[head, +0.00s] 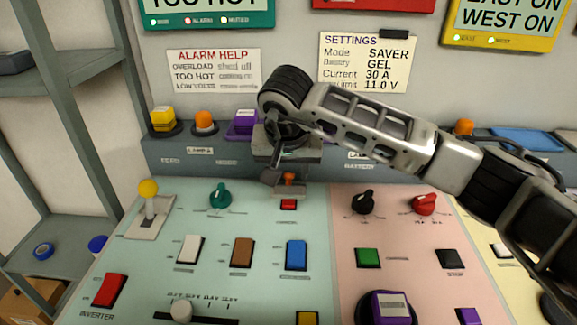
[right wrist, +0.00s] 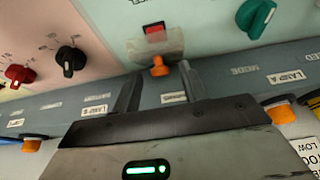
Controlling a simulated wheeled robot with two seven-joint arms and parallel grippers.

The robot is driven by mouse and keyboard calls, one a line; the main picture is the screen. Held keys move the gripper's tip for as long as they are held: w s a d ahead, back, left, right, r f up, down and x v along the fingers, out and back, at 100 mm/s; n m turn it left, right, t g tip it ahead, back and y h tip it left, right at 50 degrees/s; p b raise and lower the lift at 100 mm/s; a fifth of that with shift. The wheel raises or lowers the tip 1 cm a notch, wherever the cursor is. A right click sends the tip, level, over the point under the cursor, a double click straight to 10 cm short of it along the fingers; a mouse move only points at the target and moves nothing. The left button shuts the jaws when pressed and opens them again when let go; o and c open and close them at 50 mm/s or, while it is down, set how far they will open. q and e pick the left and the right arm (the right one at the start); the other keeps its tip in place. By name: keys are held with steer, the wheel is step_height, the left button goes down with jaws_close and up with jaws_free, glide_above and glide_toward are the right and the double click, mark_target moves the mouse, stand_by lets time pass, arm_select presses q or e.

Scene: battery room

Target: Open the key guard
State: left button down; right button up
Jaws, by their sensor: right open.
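A small clear guard (right wrist: 172,44) with an orange knob (right wrist: 160,68) at its edge covers a red switch (right wrist: 155,31) in the right wrist view. It looks like the key guard, and it appears closed, lying over the switch. In the head view the orange knob (head: 289,178) and red switch (head: 288,204) show at the top of the green panel, partly behind my gripper. My right gripper (right wrist: 160,88) is open and empty. Its two fingers point toward the knob from either side, with a gap; I see no contact. My left gripper is not in view.
On the green panel stand a teal knob (head: 220,195), a yellow-tipped lever (head: 149,195) and several rocker switches, such as a blue one (head: 296,254). Behind is a grey ledge (head: 215,163) with lamps (head: 204,122). A black knob (head: 362,201) is to the right.

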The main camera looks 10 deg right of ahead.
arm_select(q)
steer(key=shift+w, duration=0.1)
arm_select(e)
steer(key=shift+f, duration=0.1)
jaws_close()
steer(key=shift+w+d+r+g+p, duration=0.15)
steer(key=shift+w+r+g+p, duration=0.3)
steer(key=shift+w+g+p, duration=0.15)
steer(key=shift+w+g, duration=0.25)
steer(key=shift+g, duration=0.05)
steer(key=shift+w+d+r+g+y+p, duration=0.1)
steer(key=shift+w+g+y+p, duration=0.2)
steer(key=shift+w+g+p, duration=0.5)
steer(key=shift+w+d+g+b, duration=0.1)
steer(key=shift+w+g+b, duration=0.35)
steer(key=shift+g, duration=0.45)
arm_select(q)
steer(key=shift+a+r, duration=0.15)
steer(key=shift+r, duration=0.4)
arm_select(e)
steer(key=shift+w+d, duration=0.1)
